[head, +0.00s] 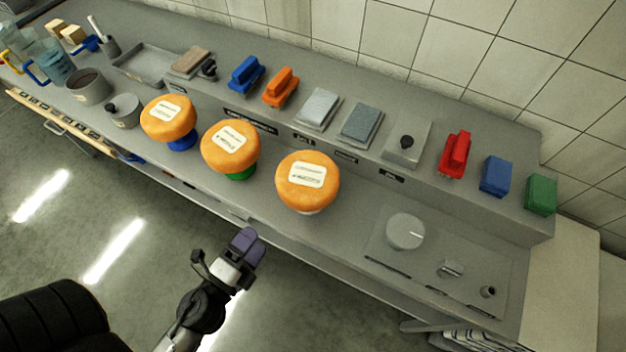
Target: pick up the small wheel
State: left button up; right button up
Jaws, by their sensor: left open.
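Three orange cheese wheels with white labels stand in a row on the grey counter: a left wheel (155,127) on a blue stand (183,144), a middle wheel (216,158) on a green stand (242,173), and a right wheel (300,199) on a pale base. They look close in size, so I cannot tell which is the small one. My left gripper (249,247), with purple finger pads, is open and empty. It is in front of the counter edge, below the middle and right wheels in the picture, touching none. My right gripper is out of view.
A raised back shelf holds blue (246,74) and orange (281,87) handled blocks, grey slabs, a red handled block (454,155) and blue and green blocks. Pots stand at left. Counter between right wheel and tray is clear.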

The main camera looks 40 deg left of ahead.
aim_at(288, 203)
pick_arm(q)
jog(key=shift+m+h, duration=0.6)
jog(key=w+p, duration=0.1)
jog(key=w, duration=0.1)
jog(key=w+p, duration=0.1)
jog(key=w, duration=0.1)
jog(key=w+p, duration=0.1)
jog(key=w, duration=0.2)
jog(key=shift+w+d+r, duration=0.1)
jog(key=shift+d+r, duration=0.2)
jog(key=shift+d, duration=0.05)
jog(key=shift+w+f, duration=0.1)
jog(key=shift+w, duration=0.55)
jog(key=shift+w+a+p, duration=0.15)
jog(key=shift+w+p, duration=0.35)
jog(key=shift+w, duration=0.7)
jog(key=shift+w+a+p, duration=0.15)
jog(key=shift+w+p, duration=0.35)
jog(key=shift+w, duration=1)
jog(key=shift+c, duration=0.2)
jog(key=c, duration=1.5)
jog(key=shift+c, duration=0.4)
